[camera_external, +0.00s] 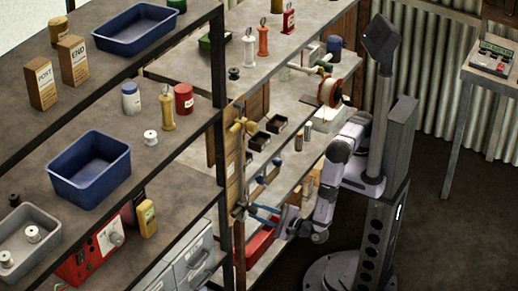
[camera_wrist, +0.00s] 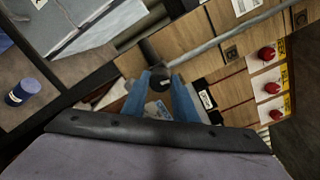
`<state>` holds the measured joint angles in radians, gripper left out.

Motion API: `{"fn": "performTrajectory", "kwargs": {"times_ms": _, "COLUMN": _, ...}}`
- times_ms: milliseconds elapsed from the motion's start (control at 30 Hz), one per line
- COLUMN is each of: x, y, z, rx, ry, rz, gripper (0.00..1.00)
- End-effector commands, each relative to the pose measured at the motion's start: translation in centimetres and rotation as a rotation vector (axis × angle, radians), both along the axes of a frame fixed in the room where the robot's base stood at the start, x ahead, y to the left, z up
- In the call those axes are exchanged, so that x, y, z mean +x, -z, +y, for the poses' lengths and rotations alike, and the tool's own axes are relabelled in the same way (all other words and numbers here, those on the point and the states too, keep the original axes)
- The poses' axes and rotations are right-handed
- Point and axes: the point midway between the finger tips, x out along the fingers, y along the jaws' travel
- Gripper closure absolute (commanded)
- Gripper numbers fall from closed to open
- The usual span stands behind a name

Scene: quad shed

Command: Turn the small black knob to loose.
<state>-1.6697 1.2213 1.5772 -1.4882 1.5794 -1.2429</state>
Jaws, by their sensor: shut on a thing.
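The small black knob (camera_wrist: 159,85) shows in the wrist view between the tips of my two blue fingers, beside a black fitting (camera_wrist: 151,50) on a metal rod (camera_wrist: 225,42). My gripper (camera_wrist: 161,78) is shut on the knob, one finger on each side. A small pale mark shows on the knob's face. In the external view my gripper (camera_external: 249,209) reaches left to the lower end of an upright rod (camera_external: 242,165) at the shelf. The knob is too small and covered to make out there.
In the wrist view a wooden panel (camera_wrist: 197,42) carries several red knobs, one of them nearest the top (camera_wrist: 267,53). A dark blue can (camera_wrist: 22,91) stands at the left. In the external view a red bin (camera_external: 261,243) sits below my gripper, and a shelf post (camera_external: 223,150) stands left of it.

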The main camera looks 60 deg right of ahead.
Motion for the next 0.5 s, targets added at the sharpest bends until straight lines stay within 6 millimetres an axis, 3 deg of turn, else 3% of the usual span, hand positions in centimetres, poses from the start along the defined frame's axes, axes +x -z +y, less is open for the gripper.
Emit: {"fn": "performTrajectory", "kwargs": {"times_ms": 500, "x": -0.06, "y": 0.01, "z": 0.06, "rx": -0.156, "ry": -0.002, "rz": 0.001, "gripper": 0.96}}
